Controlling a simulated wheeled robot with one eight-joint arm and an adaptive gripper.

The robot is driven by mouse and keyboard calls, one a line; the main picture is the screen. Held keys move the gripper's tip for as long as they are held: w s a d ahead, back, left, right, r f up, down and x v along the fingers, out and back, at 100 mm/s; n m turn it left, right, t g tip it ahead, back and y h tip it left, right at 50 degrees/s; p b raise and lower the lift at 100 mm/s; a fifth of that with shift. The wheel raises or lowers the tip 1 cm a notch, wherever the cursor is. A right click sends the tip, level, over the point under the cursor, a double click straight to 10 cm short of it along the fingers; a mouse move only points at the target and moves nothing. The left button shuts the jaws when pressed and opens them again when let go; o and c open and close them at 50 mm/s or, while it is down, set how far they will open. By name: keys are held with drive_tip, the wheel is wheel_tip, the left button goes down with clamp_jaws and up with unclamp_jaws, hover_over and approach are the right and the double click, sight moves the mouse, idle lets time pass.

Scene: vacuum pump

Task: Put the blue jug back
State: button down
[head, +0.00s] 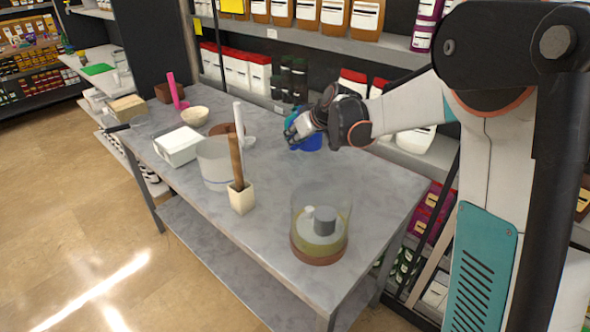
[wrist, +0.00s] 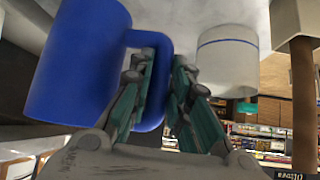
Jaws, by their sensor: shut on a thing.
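The blue jug (head: 309,143) is at the back of the grey table (head: 290,180), near the shelf, partly hidden by my gripper (head: 300,128). In the wrist view the blue jug (wrist: 80,60) fills the upper left, with its handle pointing right. My gripper (wrist: 165,60) is shut on the jug's handle, with the two green-sided fingers on either side of it. I cannot tell whether the jug's base touches the tabletop.
Dark bottles (head: 293,78) stand behind the jug. The middle right tabletop is clear.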

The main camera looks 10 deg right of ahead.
wheel_tip(320, 180, down, 10)
drive_tip(key=b, duration=0.3)
drive_tip(key=shift+f, duration=0.25)
drive_tip(key=c, duration=1.5)
unclamp_jaws()
drive_tip(key=shift+s+d+r, duration=0.1)
drive_tip(key=shift+s+r, duration=0.15)
drive_tip(key=shift+r, duration=0.15)
drive_tip(key=p+v, duration=0.4)
drive_tip(key=v, duration=0.8)
drive_tip(key=s+a+r+m+g+h, duration=0.1)
drive_tip(key=s+r, duration=0.2)
drive_tip(key=s, duration=0.6)
drive_tip(key=s+a+r+m+h, duration=0.1)
drive_tip(key=s+r+m, duration=0.15)
drive_tip(key=s, duration=0.55)
drive_tip(key=shift+m+h, duration=0.75)
drive_tip(key=shift+h, duration=0.15)
drive_tip(key=s, duration=0.5)
drive_tip(key=s+f, duration=0.1)
drive_tip(key=s, duration=0.4)
drive_tip(key=s+d, duration=0.1)
drive_tip(key=s, duration=0.4)
drive_tip(key=shift+f, duration=0.35)
